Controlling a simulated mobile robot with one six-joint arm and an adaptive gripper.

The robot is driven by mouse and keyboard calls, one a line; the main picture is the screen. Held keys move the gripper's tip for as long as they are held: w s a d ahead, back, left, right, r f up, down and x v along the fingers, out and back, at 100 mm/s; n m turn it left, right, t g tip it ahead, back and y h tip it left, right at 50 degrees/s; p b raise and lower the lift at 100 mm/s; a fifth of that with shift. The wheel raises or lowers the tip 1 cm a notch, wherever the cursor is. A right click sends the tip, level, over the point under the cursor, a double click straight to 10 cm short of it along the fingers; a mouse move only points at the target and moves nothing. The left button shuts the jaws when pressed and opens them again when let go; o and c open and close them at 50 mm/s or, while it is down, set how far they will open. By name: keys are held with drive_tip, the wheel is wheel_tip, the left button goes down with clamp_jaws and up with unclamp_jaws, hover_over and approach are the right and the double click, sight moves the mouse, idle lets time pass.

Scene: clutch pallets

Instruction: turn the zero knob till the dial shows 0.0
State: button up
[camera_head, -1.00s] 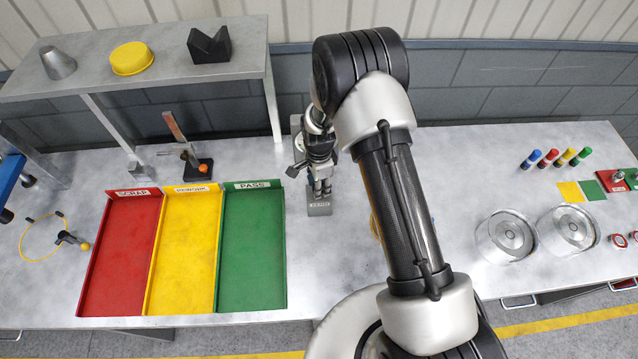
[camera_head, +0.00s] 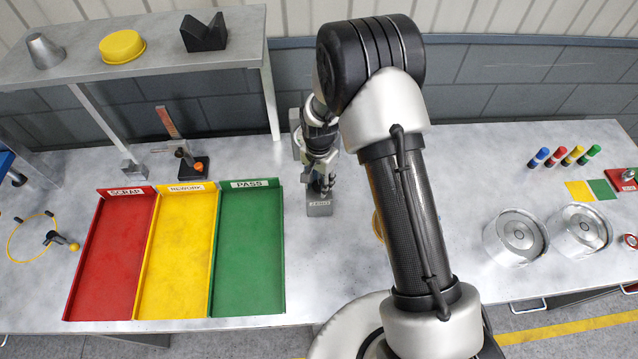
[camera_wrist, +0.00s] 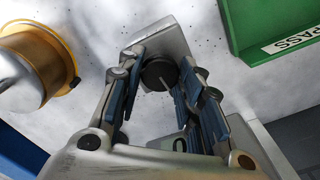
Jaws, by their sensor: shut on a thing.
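A small grey block (camera_head: 320,207) with a label reading ZERO stands on the bench, right of the green tray. The dark round zero knob (camera_wrist: 159,73) shows in the wrist view on the grey block (camera_wrist: 165,38). My gripper (camera_wrist: 160,70) is shut on the knob, one finger on each side. In the head view my gripper (camera_head: 322,188) points down at the block, and the knob is hidden.
Red (camera_head: 108,255), yellow (camera_head: 172,255) and green (camera_head: 246,255) trays lie left of the block. A yellow-rimmed metal part (camera_wrist: 50,60) is close by in the wrist view. Two metal discs (camera_head: 517,238) (camera_head: 582,231) stand at the right. A shelf (camera_head: 130,65) stands behind.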

sight(319, 185)
drive_tip(key=shift+n, duration=0.4)
drive_tip(key=o, duration=1.1)
drive_tip(key=shift+c, duration=0.2)
wheel_tip(319, 185, up, 12)
drive_tip(key=shift+s, duration=0.1)
idle(0.4)
